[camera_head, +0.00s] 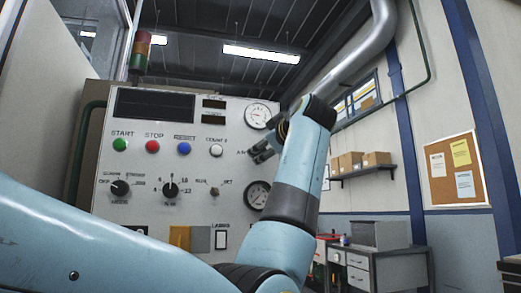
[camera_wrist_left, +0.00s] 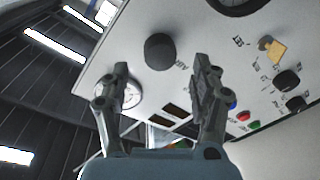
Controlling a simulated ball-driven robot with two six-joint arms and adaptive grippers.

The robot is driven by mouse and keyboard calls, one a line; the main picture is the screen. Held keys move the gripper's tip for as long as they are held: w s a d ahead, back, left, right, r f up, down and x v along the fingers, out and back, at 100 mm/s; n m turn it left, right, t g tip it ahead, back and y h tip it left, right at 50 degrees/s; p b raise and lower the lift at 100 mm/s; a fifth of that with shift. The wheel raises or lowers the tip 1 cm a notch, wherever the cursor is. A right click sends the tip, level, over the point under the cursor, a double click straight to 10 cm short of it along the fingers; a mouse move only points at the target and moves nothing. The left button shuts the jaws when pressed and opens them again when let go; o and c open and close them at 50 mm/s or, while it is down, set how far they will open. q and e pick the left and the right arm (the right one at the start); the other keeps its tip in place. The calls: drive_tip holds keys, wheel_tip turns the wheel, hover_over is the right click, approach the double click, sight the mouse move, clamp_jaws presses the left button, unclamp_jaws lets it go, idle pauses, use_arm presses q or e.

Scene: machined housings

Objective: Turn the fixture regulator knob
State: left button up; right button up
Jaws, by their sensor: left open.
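The black round regulator knob (camera_wrist_left: 160,52) is on the pale control panel, beside a printed label that seems to read AIR, in the left wrist view. My left gripper (camera_head: 261,151) is open and empty in front of the panel. In the left wrist view the two fingers (camera_wrist_left: 163,72) stand apart, one to each side of the knob in the picture. The knob shows beyond the fingertips, with no visible contact. My right gripper is not in view.
A workbench (camera_head: 372,264) and a shelf with boxes (camera_head: 362,161) stand farther back at the right.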

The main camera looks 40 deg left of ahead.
sight(261, 151)
use_arm(q)
drive_tip(key=x, duration=0.4)
drive_tip(key=shift+w+a, duration=0.1)
drive_tip(key=shift+a, duration=0.05)
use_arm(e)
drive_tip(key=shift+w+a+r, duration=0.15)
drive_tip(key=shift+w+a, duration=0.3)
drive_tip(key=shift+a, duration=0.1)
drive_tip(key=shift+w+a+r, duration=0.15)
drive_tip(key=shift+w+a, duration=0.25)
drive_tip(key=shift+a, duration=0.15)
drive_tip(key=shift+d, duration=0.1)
use_arm(q)
drive_tip(key=shift+c, duration=1.8)
drive_tip(key=c, duration=0.8)
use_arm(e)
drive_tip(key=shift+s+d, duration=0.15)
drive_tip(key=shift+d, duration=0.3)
